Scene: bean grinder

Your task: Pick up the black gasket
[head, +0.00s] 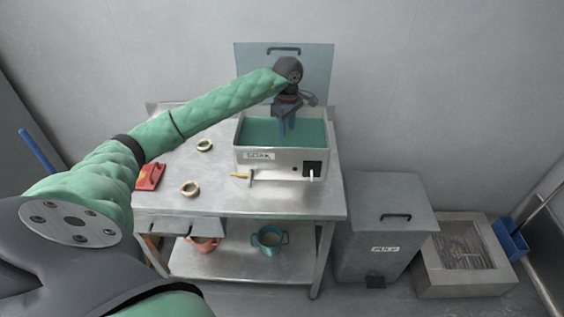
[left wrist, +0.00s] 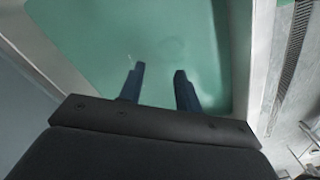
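I cannot make out a black gasket in either view. My left gripper (head: 286,128) points down into a metal tank (head: 284,170) filled with green liquid. In the left wrist view the two blue fingers of the left gripper (left wrist: 158,78) stand apart with nothing visible between them. The green liquid (left wrist: 90,40) lies beneath them; a faint pale mark shows in it, too unclear to name. I cannot tell whether the fingertips touch the liquid. My right gripper is not in view.
The tank stands on a metal table (head: 260,200), its lid (head: 310,60) raised behind it. A lower shelf holds a teal pot (head: 269,239). A grey bin (head: 385,235) stands right.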

